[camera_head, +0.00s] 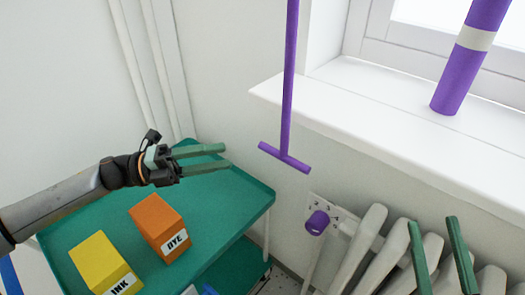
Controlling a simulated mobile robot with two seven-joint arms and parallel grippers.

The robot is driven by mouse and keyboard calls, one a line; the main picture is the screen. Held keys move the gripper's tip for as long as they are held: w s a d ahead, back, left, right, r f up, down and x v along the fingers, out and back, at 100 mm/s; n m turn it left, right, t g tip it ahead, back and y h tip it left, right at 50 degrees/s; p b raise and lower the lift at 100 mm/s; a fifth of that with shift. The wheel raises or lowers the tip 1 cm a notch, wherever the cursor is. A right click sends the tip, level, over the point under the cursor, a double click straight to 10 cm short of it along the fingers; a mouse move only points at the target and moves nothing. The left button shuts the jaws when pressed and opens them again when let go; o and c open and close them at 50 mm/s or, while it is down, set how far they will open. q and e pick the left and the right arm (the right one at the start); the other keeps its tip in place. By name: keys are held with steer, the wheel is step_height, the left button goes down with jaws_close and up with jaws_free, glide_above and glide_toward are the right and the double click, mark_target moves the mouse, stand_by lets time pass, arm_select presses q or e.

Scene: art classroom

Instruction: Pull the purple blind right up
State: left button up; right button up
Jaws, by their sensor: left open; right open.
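A purple rod (288,75) hangs down from above and ends in a purple T-shaped crossbar (284,158), in front of the white wall left of the window. The blind itself is not in view. My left gripper (226,156) is open and empty, its green fingers pointing right toward the crossbar, with a gap between them. My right gripper (433,222) shows only as two green fingers at the lower right, open and apart, in front of the white radiator.
The green trolley (255,205) carries a yellow INK box (98,262) and an orange DYE box (158,222). A purple knob (317,222) sits beside the white radiator (362,235). A purple cylinder with a white band (455,80) stands on the white windowsill (385,128).

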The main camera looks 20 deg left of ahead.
mark_target(269, 146)
arm_select(q)
steer(key=x, duration=0.9)
steer(key=shift+w+d+r, duration=0.1)
steer(key=shift+d, duration=0.25)
steer(key=shift+w+d, duration=0.15)
steer(key=shift+d, duration=0.15)
steer(key=shift+w+d, duration=0.1)
steer(key=shift+d, duration=0.15)
arm_select(e)
steer(key=shift+s+r+n, duration=0.2)
steer(key=shift+r+n, duration=0.1)
steer(key=shift+r, duration=0.05)
arm_select(q)
steer(key=shift+c, duration=0.2)
jaws_close()
arm_select(e)
steer(key=shift+s+r, duration=0.1)
steer(key=shift+r+y, duration=0.15)
steer(key=shift+y, duration=0.15)
